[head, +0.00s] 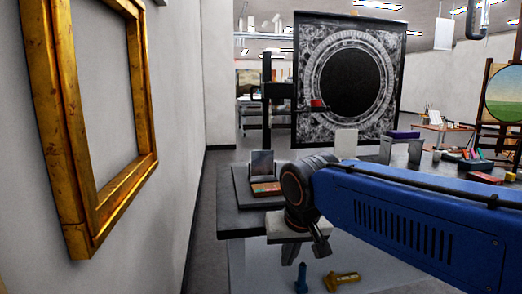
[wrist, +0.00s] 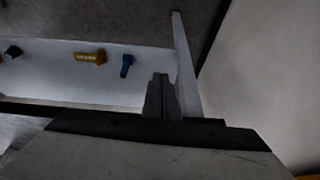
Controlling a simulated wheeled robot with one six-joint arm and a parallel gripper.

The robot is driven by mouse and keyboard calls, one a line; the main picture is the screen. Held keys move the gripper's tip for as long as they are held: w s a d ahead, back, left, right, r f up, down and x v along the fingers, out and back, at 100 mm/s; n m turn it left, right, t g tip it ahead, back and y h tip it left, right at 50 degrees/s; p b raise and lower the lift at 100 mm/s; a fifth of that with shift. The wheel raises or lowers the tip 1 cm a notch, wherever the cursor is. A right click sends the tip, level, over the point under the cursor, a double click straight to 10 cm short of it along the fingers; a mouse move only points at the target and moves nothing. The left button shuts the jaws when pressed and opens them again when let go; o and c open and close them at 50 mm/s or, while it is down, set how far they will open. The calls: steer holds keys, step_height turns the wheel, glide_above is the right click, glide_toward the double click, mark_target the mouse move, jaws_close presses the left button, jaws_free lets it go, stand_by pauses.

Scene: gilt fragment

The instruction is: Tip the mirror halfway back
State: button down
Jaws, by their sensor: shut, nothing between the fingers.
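A small upright panel (head: 262,164) with a dark, glossy face stands at the back of a low base with coloured patches (head: 266,188). It looks like the mirror, though its face is too small to be sure. It leans slightly and sits on the dark table slab, left of my arm. My gripper (head: 294,258) is shut and empty, pointing down in front of and to the right of the panel, apart from it. In the wrist view my gripper (wrist: 160,94) shows its fingers together with nothing between them.
A blue piece (head: 301,278) and a yellow piece (head: 343,281) lie on the pale surface below my gripper. A black post (head: 267,115) stands behind the panel. A gilt frame (head: 80,130) hangs on the left wall. Coloured items (head: 476,160) lie at right.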

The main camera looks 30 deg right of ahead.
steer(key=w+d+r+m+h, duration=0.2)
steer(key=w+r+m, duration=0.6)
steer(key=w+r, duration=0.5)
steer(key=w+d+r+m+h, duration=0.3)
steer(key=w+r+m, duration=0.5)
steer(key=w+r, duration=0.6)
glide_toward(265, 158)
step_height(265, 158, down, 3)
steer(key=s, duration=0.2)
steer(key=shift+w+d+f, duration=0.1)
steer(key=shift+w+d, duration=0.45)
steer(key=shift+w, duration=0.35)
steer(key=shift+w+d+f, duration=0.1)
steer(key=shift+w+d, duration=0.45)
steer(key=shift+w, duration=0.4)
